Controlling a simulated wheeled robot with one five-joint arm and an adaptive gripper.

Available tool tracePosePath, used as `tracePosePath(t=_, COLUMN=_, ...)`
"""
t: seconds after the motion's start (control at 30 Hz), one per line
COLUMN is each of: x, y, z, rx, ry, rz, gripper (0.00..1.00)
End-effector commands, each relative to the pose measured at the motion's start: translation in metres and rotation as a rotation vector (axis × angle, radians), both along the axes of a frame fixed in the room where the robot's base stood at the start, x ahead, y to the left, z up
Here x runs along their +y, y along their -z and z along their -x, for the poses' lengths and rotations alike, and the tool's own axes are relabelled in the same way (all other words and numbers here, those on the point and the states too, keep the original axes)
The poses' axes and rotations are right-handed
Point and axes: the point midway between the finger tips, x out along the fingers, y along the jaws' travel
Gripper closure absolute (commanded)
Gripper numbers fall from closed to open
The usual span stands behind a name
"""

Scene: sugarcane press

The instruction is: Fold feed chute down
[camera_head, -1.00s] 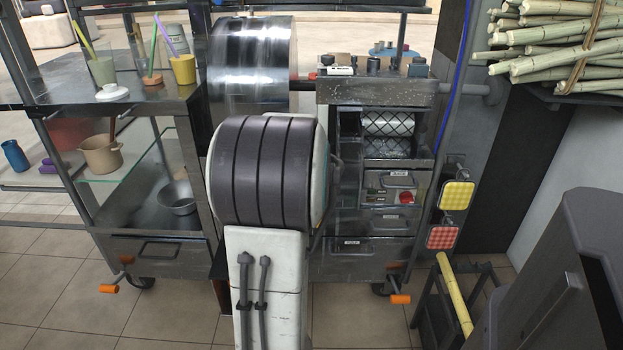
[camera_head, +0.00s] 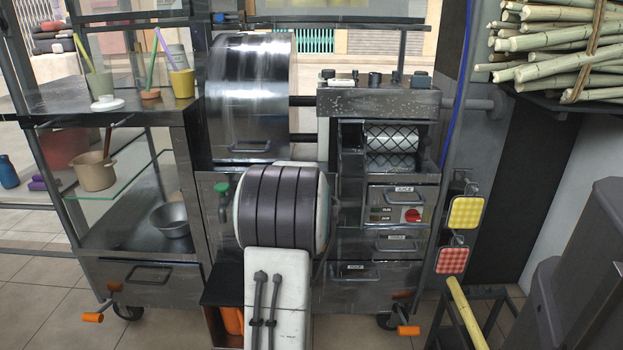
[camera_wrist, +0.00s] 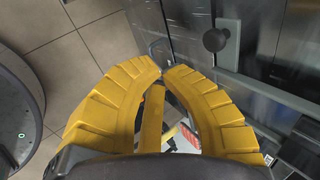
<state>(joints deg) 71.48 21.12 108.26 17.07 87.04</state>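The sugarcane press (camera_head: 378,105) stands right of centre in the head view, with rollers behind a mesh (camera_head: 391,150). I cannot pick out the feed chute for certain. My arm's dark banded joint covers the cart's lower middle. My gripper is hidden in the head view. In the wrist view my gripper (camera_wrist: 163,70) has yellow ribbed fingers with their tips brought nearly together, nothing clearly held between them. A dark round knob (camera_wrist: 215,40) on a metal plate lies just beyond and right of the tips, apart from them.
A control panel with a red button (camera_head: 412,215) sits below the rollers. Cane stalks (camera_head: 550,45) lie on a shelf at upper right. Yellow and red pads (camera_head: 466,212) hang right of the press. A steel drum (camera_head: 250,95) stands left. Tiled floor (camera_wrist: 75,50) shows left of the gripper.

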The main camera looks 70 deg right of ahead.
Motion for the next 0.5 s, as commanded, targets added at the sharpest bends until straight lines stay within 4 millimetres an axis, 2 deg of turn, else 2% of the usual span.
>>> tracePosePath(t=0.2, x=-0.033, y=0.017, z=-0.013, rx=-0.002, ry=-0.001, rz=-0.001, gripper=1.0)
tracePosePath(t=0.5, x=-0.059, y=0.033, z=-0.024, rx=-0.029, ry=-0.001, rz=0.073, gripper=1.0)
